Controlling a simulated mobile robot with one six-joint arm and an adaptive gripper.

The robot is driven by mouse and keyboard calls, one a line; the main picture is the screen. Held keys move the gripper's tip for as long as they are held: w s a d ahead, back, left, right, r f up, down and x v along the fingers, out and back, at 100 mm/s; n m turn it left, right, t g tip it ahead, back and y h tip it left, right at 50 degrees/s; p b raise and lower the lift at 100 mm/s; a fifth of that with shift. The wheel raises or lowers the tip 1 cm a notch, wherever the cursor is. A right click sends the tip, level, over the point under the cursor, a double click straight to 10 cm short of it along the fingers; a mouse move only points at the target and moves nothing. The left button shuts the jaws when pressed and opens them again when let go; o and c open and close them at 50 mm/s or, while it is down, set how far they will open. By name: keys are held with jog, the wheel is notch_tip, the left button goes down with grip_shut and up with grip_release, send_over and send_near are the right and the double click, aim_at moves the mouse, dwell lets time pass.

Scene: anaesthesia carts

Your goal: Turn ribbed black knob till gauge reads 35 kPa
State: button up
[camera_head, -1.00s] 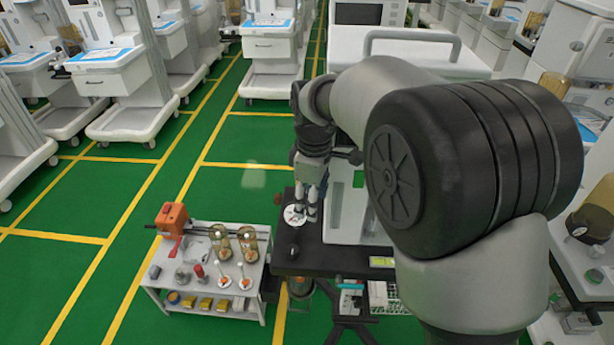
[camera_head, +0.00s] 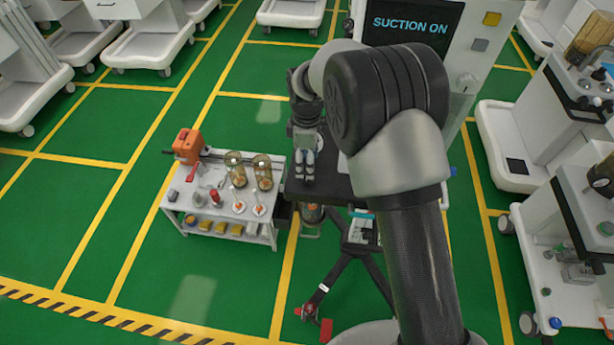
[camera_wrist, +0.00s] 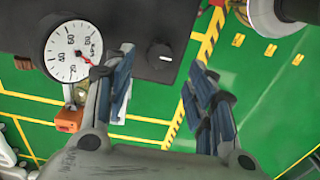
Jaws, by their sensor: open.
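A round white gauge (camera_wrist: 73,52) marked in kPa is on a black panel (camera_wrist: 120,20) at upper left in the wrist view. Its red needle points lower right, below the 20 mark; the exact reading is too small to tell. A round black knob (camera_wrist: 160,56) with a white index line sits right of the gauge; its ribs are not clear. My gripper (camera_wrist: 165,97) is open and empty, its blue-grey fingers wide apart, below the knob in the picture and not touching it. In the head view my gripper (camera_head: 304,172) hangs over the panel, and the knob is hidden.
A low white cart (camera_head: 180,222) with glass jars (camera_head: 235,168) and an orange box (camera_head: 188,145) stands left of the panel. A screen (camera_head: 412,25) reads "SUCTION ON". A tripod stand (camera_head: 345,255) is below the panel.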

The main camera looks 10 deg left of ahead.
notch_tip(320, 180, down, 6)
jog(key=shift+f+b, duration=0.1)
jog(key=shift+b, duration=0.55)
jog(key=shift+c, duration=0.2)
jog(key=c, duration=1)
